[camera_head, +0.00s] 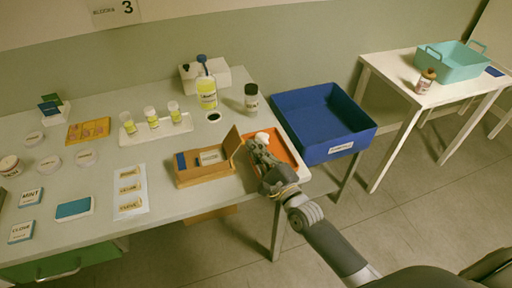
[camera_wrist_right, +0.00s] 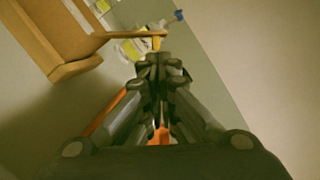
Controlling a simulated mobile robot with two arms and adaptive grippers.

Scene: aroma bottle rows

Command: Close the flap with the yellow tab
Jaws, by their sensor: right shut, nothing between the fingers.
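A wooden box (camera_head: 205,178) sits near the front right of the table, with a label and a blue piece inside. Its wooden flap (camera_head: 232,142) stands up at the box's right end. In the right wrist view the box (camera_wrist_right: 75,68) is at upper left, and the flap (camera_wrist_right: 120,35) shows edge-on. A small yellow piece, apparently the tab (camera_wrist_right: 157,42), shows at the flap's end, just beyond my fingertips. My right gripper (camera_head: 254,147) is shut and empty, just right of the flap; I cannot tell whether they touch. My left gripper is not in view.
An orange tray (camera_head: 291,159) lies under my right gripper. A blue bin (camera_head: 352,137) stands right of it. Behind are a dark-capped bottle (camera_head: 251,99), a yellow bottle (camera_head: 207,93) and a rack (camera_head: 180,128) of vials. A label sheet (camera_head: 130,205) lies left of the box.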

